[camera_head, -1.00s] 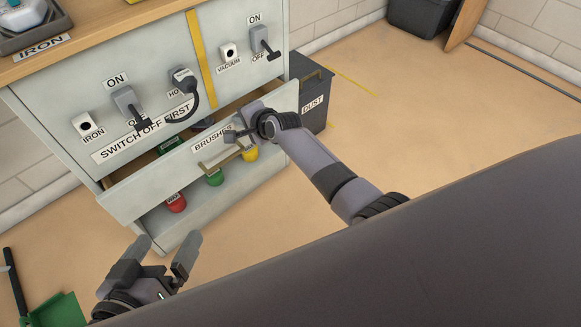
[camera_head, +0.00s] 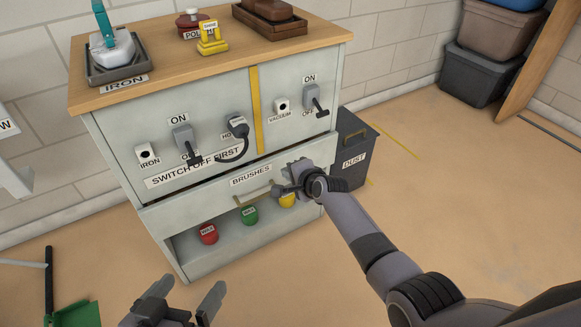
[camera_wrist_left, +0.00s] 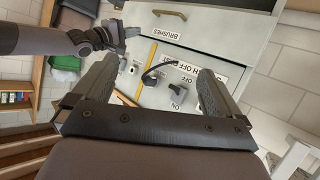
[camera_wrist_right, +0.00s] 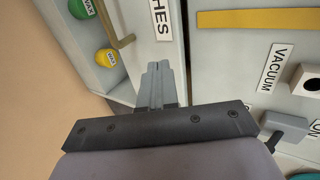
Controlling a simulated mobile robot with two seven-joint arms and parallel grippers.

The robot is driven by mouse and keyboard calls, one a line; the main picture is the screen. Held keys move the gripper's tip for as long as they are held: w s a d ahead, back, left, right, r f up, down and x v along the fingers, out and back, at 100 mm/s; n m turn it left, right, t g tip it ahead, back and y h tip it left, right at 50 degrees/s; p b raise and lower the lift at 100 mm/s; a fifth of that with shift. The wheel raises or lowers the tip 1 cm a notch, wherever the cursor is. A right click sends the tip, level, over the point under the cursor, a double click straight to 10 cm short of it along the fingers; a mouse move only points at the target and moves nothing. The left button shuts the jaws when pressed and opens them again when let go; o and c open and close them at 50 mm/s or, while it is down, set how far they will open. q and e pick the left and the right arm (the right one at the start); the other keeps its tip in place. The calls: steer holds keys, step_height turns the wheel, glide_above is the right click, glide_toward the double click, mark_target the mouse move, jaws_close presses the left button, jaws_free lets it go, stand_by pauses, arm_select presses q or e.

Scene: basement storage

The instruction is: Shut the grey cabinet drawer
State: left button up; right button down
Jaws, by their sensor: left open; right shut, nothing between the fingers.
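The grey cabinet (camera_head: 100,125) stands against the wall. Its drawer (camera_head: 195,203), labelled BRUSHES, has a brass handle (camera_head: 252,197) and sits nearly flush, with a thin dark gap along its top edge. Whether it is fully shut I cannot tell. My right gripper (camera_head: 278,190) is shut and empty, at the drawer front right of the handle. In the right wrist view, its fingertips (camera_wrist_right: 157,68) are at the drawer's top edge below the label; contact is unclear. My left gripper (camera_head: 188,288) is open and empty, low in front of the cabinet, away from the drawer.
Red (camera_head: 208,234), green (camera_head: 250,215) and yellow wax tins stand in the open shelf below the drawer. A dark DUST bin (camera_head: 355,150) stands right of the cabinet. Switches and a plug (camera_head: 237,126) jut from the upper panel. A green dustpan (camera_head: 78,314) lies lower left. Floor to the right is clear.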

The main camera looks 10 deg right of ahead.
arm_select(q)
steer(key=s+a+g+y+p, duration=0.1)
steer(key=s+a+y+p, duration=0.2)
steer(key=a+p, duration=0.4)
steer(key=shift+a+f+n+g+p, duration=0.15)
steer(key=shift+a+n+g+p, duration=0.15)
steer(key=shift+p, duration=1.15)
arm_select(e)
steer(key=v, duration=0.9)
steer(key=shift+r, duration=0.1)
